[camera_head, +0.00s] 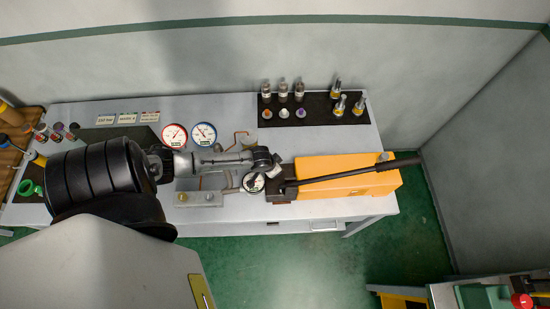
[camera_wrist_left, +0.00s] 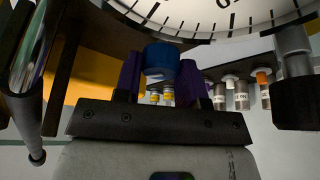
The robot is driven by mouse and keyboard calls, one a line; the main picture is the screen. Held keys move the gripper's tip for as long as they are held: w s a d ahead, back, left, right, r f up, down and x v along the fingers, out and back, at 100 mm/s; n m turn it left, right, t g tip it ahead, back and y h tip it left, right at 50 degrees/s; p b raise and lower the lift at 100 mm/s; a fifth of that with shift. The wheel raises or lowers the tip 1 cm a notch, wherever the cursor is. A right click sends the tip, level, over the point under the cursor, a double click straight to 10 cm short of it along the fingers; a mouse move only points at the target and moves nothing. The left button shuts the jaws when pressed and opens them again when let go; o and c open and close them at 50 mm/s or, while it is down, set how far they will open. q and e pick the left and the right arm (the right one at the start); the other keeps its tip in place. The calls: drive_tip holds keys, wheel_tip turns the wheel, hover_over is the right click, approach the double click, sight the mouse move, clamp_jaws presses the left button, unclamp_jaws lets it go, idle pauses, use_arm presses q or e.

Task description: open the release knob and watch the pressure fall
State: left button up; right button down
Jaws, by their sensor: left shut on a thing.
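My left arm reaches in from the left in the head view. In the left wrist view the gripper's purple fingers (camera_wrist_left: 160,76) are shut on a blue knob (camera_wrist_left: 161,58), one on each side. The gripper hides this knob in the head view. A white dial gauge (camera_head: 253,183) sits just below the gripper; a dial (camera_wrist_left: 200,14) fills the top of the wrist view, its needle out of sight. My right gripper is not in view.
A black pump lever (camera_head: 350,174) slants over the pump. Red-rimmed (camera_head: 174,136) and blue-rimmed (camera_head: 203,134) gauges stand behind my arm. A dark mat (camera_head: 318,108) holds several small fittings at the back. A grey block (camera_head: 200,199) lies below the arm.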

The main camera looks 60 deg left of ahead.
use_arm(q)
drive_tip(key=shift+d+r+n+y+p, duration=0.1)
drive_tip(key=shift+n+y+p, duration=0.3)
drive_tip(key=shift+n+p, duration=0.5)
drive_tip(key=o, duration=0.9)
drive_tip(key=v, duration=1.3)
drive_tip(key=shift+d+r, duration=0.1)
drive_tip(key=shift+r, duration=0.2)
